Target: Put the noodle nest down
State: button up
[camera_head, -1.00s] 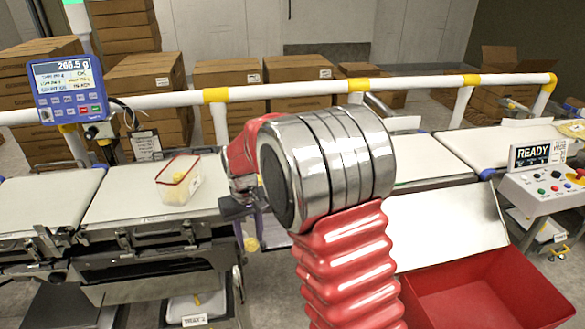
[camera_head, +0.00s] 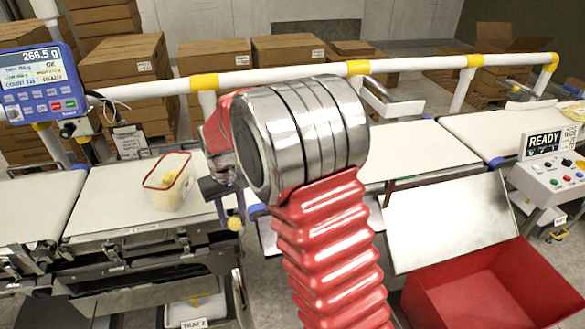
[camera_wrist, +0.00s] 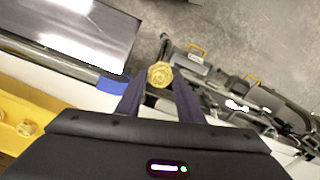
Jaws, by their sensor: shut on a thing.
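The noodle nest (camera_wrist: 160,74) is a small, round yellow coil between my gripper's two dark fingertips (camera_wrist: 160,80) in the wrist view. My gripper is shut on it. In the head view the nest (camera_head: 235,223) hangs low at the fingertips, beside the right end of the weigh belt (camera_head: 112,205). A clear, red-rimmed tub (camera_head: 168,184) stands on that belt, left of my gripper, with yellow contents. The wrist view shows grey floor beyond the nest. My arm hides part of the gripper and the gap between the belts.
A white rail (camera_head: 290,76) runs behind.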

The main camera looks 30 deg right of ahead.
jog(key=shift+d, duration=0.4)
